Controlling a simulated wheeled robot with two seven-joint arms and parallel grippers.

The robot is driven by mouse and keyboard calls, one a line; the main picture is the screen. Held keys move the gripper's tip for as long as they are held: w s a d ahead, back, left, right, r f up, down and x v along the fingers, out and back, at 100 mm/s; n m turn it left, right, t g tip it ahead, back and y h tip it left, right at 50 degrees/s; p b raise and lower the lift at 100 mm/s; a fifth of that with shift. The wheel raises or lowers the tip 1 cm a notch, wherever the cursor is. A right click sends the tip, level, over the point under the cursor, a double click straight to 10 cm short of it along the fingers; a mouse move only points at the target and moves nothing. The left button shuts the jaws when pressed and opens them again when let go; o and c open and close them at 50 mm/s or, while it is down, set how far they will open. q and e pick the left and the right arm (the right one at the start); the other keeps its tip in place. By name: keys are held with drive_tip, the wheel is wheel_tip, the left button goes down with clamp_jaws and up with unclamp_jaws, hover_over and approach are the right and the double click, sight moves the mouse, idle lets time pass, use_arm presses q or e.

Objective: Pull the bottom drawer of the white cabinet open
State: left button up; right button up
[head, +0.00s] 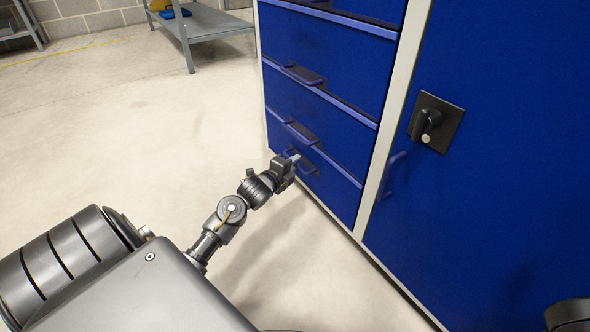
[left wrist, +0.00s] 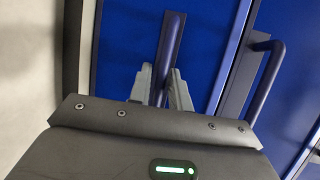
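The cabinet has blue drawer fronts and a pale frame (head: 395,105). Its bottom drawer (head: 338,197) looks flush with the fronts above. My left gripper (head: 294,160) is low at the left part of this drawer, at its handle. In the left wrist view the blue bar handle (left wrist: 172,45) runs between the two pale fingers of my left gripper (left wrist: 163,85), which are close together on either side of it. They look shut on the bar. In the head view the gripper hides part of the handle.
The handle of the drawer above (head: 300,132) is close over my gripper; it also shows in the left wrist view (left wrist: 267,80). A blue door with a black latch (head: 434,122) is at the right. A grey table (head: 205,22) stands behind; the floor (head: 130,140) left is clear.

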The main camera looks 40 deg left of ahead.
use_arm(q)
drive_tip(key=shift+w, duration=0.35)
clamp_jaws()
drive_tip(key=shift+s, duration=0.15)
